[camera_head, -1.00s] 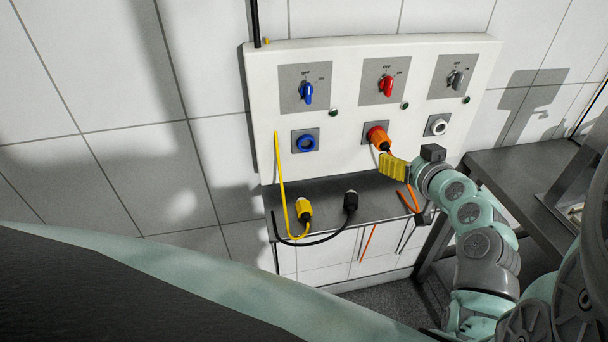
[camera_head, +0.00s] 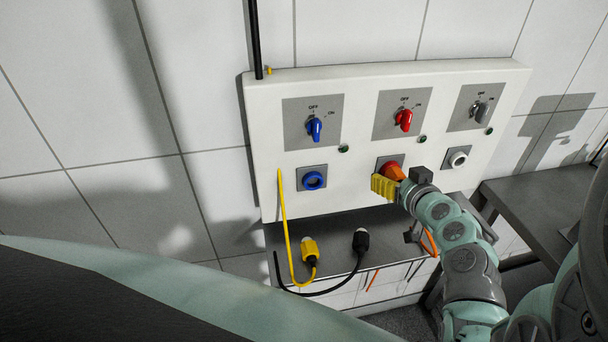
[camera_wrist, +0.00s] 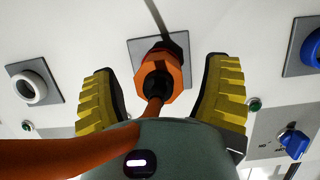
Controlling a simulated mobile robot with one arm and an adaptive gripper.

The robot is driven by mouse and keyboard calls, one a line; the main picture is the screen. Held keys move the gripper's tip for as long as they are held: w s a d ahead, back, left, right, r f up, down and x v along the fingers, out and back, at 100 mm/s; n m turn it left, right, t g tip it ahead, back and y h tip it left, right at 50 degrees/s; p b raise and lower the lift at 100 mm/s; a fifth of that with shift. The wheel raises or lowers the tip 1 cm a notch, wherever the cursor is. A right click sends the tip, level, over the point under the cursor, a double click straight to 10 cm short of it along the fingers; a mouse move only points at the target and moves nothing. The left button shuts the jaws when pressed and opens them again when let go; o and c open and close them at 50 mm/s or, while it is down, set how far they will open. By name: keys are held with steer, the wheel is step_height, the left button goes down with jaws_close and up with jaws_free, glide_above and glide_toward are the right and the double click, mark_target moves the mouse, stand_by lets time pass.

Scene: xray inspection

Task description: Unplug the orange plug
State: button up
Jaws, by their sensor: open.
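The orange plug (camera_head: 393,170) sits in the middle socket of the white wall panel, below the red switch (camera_head: 404,119). In the wrist view the orange plug (camera_wrist: 160,78) stands between my two yellow finger pads, with a gap on each side. Its orange cable (camera_wrist: 80,143) runs toward the camera and off to the left. My gripper (camera_wrist: 163,85) is open around the plug; in the head view my gripper (camera_head: 384,186) covers the plug's lower part. The red switch's pointer looks near upright, by the OFF mark.
The panel (camera_head: 360,155) also holds a blue switch (camera_head: 315,128) above an empty blue socket (camera_head: 313,180), and a grey switch (camera_head: 480,112) above a white socket (camera_head: 458,159). Yellow (camera_head: 309,251) and black (camera_head: 361,241) plugs rest on the shelf below. A dark table stands at right.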

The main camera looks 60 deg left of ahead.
steer(key=shift+o, duration=0.2)
steer(key=shift+s, duration=0.1)
jaws_close()
stand_by(0.7)
